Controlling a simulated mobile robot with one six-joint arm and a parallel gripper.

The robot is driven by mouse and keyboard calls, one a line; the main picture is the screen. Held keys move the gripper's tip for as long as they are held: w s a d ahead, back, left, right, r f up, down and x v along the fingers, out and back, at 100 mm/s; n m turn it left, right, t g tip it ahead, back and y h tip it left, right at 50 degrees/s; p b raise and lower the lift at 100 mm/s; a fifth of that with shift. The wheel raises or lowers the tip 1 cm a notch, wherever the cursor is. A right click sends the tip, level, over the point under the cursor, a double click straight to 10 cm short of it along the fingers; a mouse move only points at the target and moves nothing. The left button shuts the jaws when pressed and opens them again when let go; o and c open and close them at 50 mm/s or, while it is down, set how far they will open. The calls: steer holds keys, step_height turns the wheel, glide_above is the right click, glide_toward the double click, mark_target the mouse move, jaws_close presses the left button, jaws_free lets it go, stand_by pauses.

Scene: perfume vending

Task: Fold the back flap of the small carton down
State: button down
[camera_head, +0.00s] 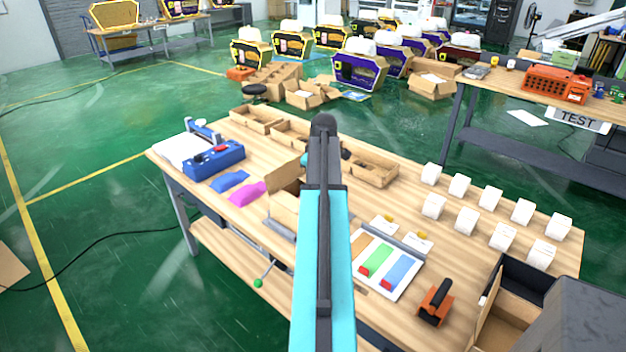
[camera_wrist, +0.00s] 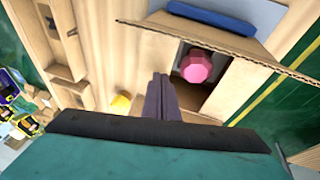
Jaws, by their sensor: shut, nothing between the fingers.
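The small carton is brown cardboard and stands on the wooden table, partly hidden behind my arm in the head view (camera_head: 283,215). One flap (camera_head: 284,178) stands up and leans outward at its left. In the wrist view a long cardboard flap (camera_wrist: 235,48) runs across the far side of the carton's opening. A pink faceted object (camera_wrist: 196,66) sits in the dark opening. My gripper (camera_wrist: 162,82) is shut and empty, its fingers beside the opening, left of the pink object. I cannot tell whether it touches the carton. The fingertips are hidden in the head view.
A blue device (camera_head: 215,160), a blue pouch (camera_head: 230,181) and a magenta pouch (camera_head: 247,193) lie left of the carton. Open cardboard trays (camera_head: 372,168) line the back edge. A white tray with coloured packs (camera_head: 386,262) and several white boxes (camera_head: 465,222) stand to the right.

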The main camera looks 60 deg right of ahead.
steer(key=shift+d+r, duration=0.1)
steer(key=shift+d, duration=0.1)
stand_by(0.3)
steer(key=shift+r+p, duration=1.3)
steer(key=shift+r, duration=0.7)
steer(key=a+b+v, duration=0.1)
steer(key=b+v, duration=0.1)
steer(key=v, duration=0.8)
steer(key=shift+b, duration=0.35)
